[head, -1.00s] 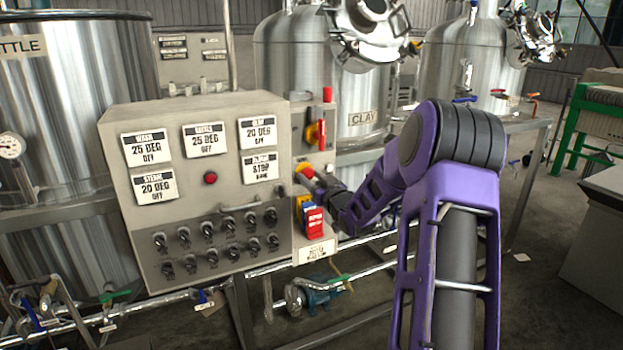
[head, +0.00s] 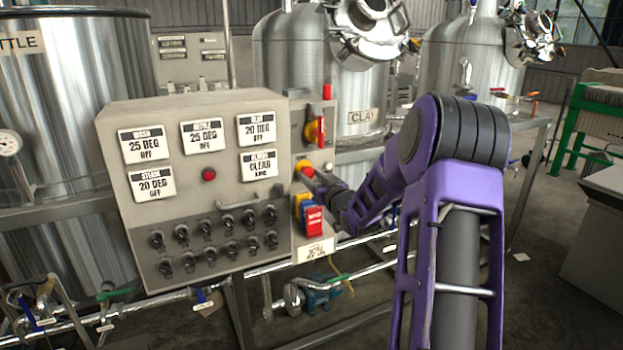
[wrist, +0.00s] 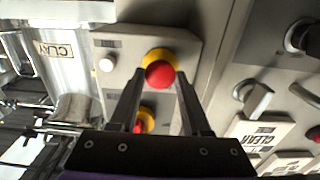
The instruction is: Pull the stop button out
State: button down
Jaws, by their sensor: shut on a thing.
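The stop button is a red mushroom head on a yellow collar, on the grey side box of the control panel. It shows in the head view (head: 307,170) and in the wrist view (wrist: 160,74). My gripper (wrist: 160,80) is shut on the stop button, with one finger on each side of the red head. In the head view my gripper (head: 319,179) reaches the button from the right and partly hides it. The panel's lower right display (head: 260,165) reads CLEAR.
A red and yellow rotary switch (head: 315,131) sits just above the button. Blue and red switches (head: 312,218) sit just below. Rows of black knobs (head: 207,229) and a bar handle cover the panel's lower part. Steel tanks (head: 290,60) stand behind.

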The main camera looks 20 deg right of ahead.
jog(key=shift+c, duration=1.8)
grip_release()
jog(key=shift+s, duration=0.15)
jog(key=s, duration=1.7)
jog(key=shift+s+d, duration=0.25)
jog(key=shift+d, duration=0.05)
jog(key=shift+w, duration=0.1)
